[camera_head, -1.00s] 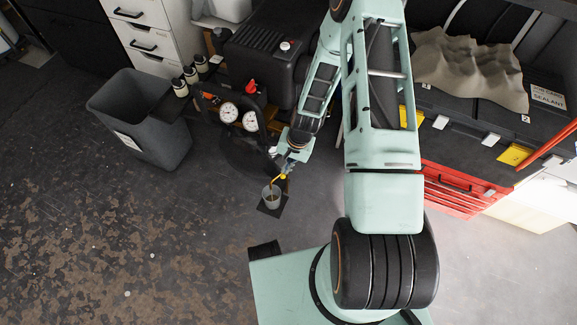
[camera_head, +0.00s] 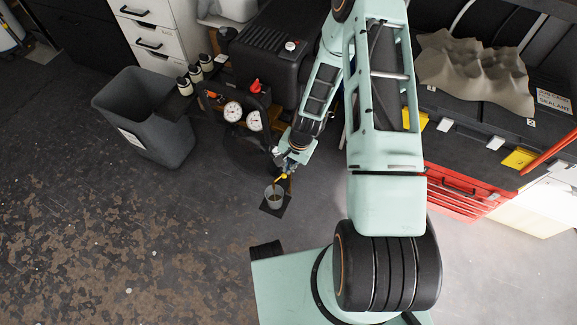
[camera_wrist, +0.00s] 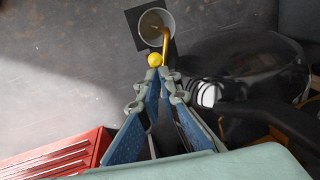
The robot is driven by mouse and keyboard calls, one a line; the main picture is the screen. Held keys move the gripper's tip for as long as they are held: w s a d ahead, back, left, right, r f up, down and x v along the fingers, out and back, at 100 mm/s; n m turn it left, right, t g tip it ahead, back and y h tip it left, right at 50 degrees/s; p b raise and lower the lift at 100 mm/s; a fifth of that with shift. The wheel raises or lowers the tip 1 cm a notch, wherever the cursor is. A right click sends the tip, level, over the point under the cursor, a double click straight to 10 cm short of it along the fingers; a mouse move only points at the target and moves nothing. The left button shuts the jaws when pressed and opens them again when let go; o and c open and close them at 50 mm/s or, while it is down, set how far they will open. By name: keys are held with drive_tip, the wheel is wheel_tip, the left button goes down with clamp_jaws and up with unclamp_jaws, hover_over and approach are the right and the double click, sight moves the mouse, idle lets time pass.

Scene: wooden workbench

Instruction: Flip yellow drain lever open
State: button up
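The drain lever ends in a round yellow knob (camera_wrist: 155,59), seen just beyond my fingertips in the wrist view. In the head view it is a small yellow spot (camera_head: 284,177) by my gripper (camera_head: 287,172). My gripper (camera_wrist: 159,77) has its blue-padded fingers drawn together at the tips, with nothing visible between them. The tips are at or very near the knob; I cannot tell whether they touch. A brass-coloured drain pipe (camera_wrist: 166,45) bends beside the knob towards a grey cup (camera_wrist: 143,22). The lever's shaft is mostly hidden.
The cup stands on a dark square mat (camera_head: 270,210) on the floor. The black compressor (camera_head: 262,50) with two gauges (camera_head: 233,111) is close behind my gripper. A grey bin (camera_head: 160,140) stands left, a red drawer chest (camera_head: 455,190) right. Floor in front is open.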

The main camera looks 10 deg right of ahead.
drive_tip(key=shift+s+a+f, duration=0.2)
drive_tip(key=shift+s+a, duration=0.05)
drive_tip(key=shift+s, duration=0.05)
wheel_tip(320, 180, up, 12)
drive_tip(key=d, duration=0.2)
drive_tip(key=shift+s+d, duration=0.15)
drive_tip(key=shift+s, duration=0.25)
idle(0.6)
